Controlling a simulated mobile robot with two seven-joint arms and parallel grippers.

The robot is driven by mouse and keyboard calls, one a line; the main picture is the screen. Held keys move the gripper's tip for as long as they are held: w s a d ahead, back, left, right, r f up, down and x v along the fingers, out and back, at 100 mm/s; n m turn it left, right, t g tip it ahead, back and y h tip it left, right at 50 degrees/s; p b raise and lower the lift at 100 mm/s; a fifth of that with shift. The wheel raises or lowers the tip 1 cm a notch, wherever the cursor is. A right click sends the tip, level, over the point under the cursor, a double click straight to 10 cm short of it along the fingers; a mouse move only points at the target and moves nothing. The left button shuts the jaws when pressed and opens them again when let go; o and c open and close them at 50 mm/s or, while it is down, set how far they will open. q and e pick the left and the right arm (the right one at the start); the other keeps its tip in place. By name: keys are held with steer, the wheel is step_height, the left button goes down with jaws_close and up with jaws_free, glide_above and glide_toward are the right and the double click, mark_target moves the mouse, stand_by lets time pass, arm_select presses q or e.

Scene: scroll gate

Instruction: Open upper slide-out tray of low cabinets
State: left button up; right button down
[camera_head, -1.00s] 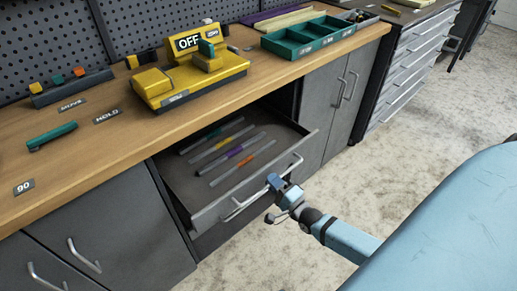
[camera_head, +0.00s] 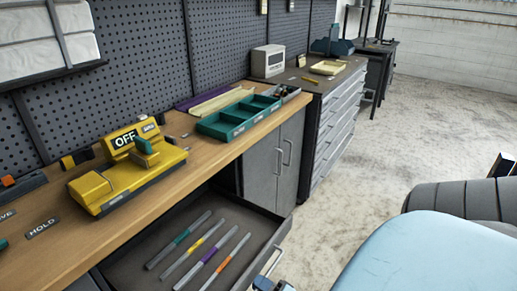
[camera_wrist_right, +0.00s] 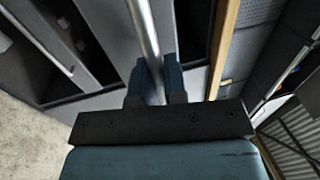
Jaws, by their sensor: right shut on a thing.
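The upper slide-out tray (camera_head: 140,272) of the low cabinet is pulled out under the wooden worktop. Several grey bars with coloured bands (camera_head: 205,248) lie in it. Its silver handle (camera_head: 268,265) is on the front panel, near the bottom edge of the head view. My right gripper (camera_head: 272,286) shows only in part there, at the handle. In the right wrist view, the blue fingers of my right gripper (camera_wrist_right: 157,82) are shut on the silver handle bar (camera_wrist_right: 146,35). My left gripper is not in view.
A yellow device marked OFF (camera_head: 125,165) and a green divided tray (camera_head: 238,118) stand on the wooden worktop (camera_head: 85,237). Closed grey cabinet doors (camera_head: 275,165) and a drawer unit (camera_head: 335,125) stand beyond. The pale floor (camera_head: 375,150) at right is open.

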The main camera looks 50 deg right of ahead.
steer(key=c, duration=1.2)
jaws_free()
steer(key=v, duration=1.3)
steer(key=shift+s+p, duration=0.3)
steer(key=shift+s, duration=0.1)
steer(key=shift+f, duration=0.1)
